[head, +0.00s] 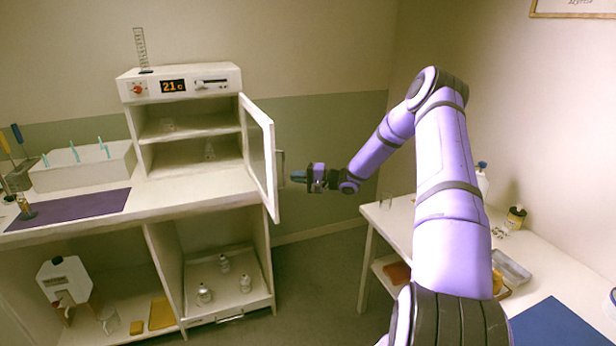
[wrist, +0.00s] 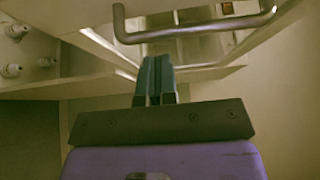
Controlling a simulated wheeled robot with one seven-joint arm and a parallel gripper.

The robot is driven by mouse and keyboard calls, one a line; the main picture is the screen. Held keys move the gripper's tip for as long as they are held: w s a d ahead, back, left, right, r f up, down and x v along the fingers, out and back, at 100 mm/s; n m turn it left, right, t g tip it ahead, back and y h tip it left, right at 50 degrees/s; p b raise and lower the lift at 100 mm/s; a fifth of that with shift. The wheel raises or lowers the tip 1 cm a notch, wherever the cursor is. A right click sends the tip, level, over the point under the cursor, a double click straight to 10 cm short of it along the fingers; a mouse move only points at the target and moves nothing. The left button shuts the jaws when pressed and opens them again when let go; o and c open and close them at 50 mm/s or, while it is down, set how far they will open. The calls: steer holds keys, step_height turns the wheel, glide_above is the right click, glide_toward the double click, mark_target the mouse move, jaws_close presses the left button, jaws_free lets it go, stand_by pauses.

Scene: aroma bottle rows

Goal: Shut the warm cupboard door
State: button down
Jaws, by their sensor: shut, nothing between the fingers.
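The warm cupboard (head: 185,85) stands on the counter with a lit display on its top panel. Its door (head: 261,150) is hinged on the right side and stands wide open, swung out towards the room. The door's bar handle (head: 281,170) is on its outer face and also shows across the top of the wrist view (wrist: 195,31). My gripper (head: 296,177) is shut and empty, just right of the handle on the door's outer side. In the wrist view its fingertips (wrist: 155,65) are just below the bar; I cannot tell whether they touch it.
Below the counter, a pull-out tray (head: 208,283) holds several small bottles. A side table (head: 393,222) with jars and a blue mat (head: 562,328) is at right. The floor (head: 318,262) between is clear.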

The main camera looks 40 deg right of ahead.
steer(key=shift+a, duration=0.6)
